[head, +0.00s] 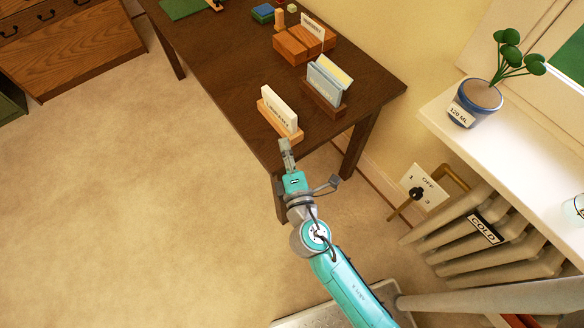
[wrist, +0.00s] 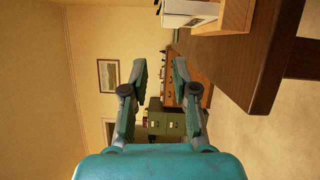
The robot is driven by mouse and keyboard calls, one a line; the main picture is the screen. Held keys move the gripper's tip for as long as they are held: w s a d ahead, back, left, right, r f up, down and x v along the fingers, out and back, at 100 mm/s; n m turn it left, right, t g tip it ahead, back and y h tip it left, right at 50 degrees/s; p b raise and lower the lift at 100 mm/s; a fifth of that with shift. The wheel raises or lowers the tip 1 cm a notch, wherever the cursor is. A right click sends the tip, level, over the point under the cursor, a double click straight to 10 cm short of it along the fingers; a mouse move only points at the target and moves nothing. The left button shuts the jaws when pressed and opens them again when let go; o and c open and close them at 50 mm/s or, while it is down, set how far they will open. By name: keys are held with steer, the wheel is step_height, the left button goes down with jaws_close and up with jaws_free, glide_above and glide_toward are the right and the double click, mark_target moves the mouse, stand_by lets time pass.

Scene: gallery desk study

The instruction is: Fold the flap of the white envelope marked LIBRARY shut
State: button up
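The white envelope marked LIBRARY (head: 281,108) stands upright, leaning slightly, in a light wooden holder (head: 268,115) near the desk's front corner. I cannot clearly make out its flap. My gripper (head: 285,146) is just off the desk's near edge, below the envelope in the picture and apart from it. In the wrist view my gripper (wrist: 160,70) has its two fingers apart with nothing between them. The white envelope (wrist: 190,7) is at the top there, cut off by the frame, beside its wooden holder (wrist: 237,14).
The dark desk (head: 210,65) also bears a holder with blue and yellow envelopes (head: 325,82), an orange-brown sorter (head: 292,47) and small blocks (head: 263,13). A radiator (head: 470,240) and a shelf with a potted plant (head: 480,97) stand at right. The carpet at left is clear.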

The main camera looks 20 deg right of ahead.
steer(key=shift+s+f, duration=0.25)
steer(key=shift+s, duration=1.05)
steer(key=shift+s+f, duration=0.25)
steer(key=shift+s, duration=1)
steer(key=s+d+f+m+g+y, duration=0.1)
steer(key=s+d+f+m+g, duration=0.2)
steer(key=s, duration=0.6)
steer(key=s+d+f+m+g+y, duration=0.1)
steer(key=s+d+f+m, duration=0.2)
steer(key=s, duration=0.6)
steer(key=s+d+r+m, duration=0.1)
steer(key=s+r+m, duration=0.7)
steer(key=s+m, duration=0.4)
steer(key=shift+s+r+h, duration=0.3)
steer(key=shift+r+h, duration=0.05)
steer(key=shift+h, duration=0.05)
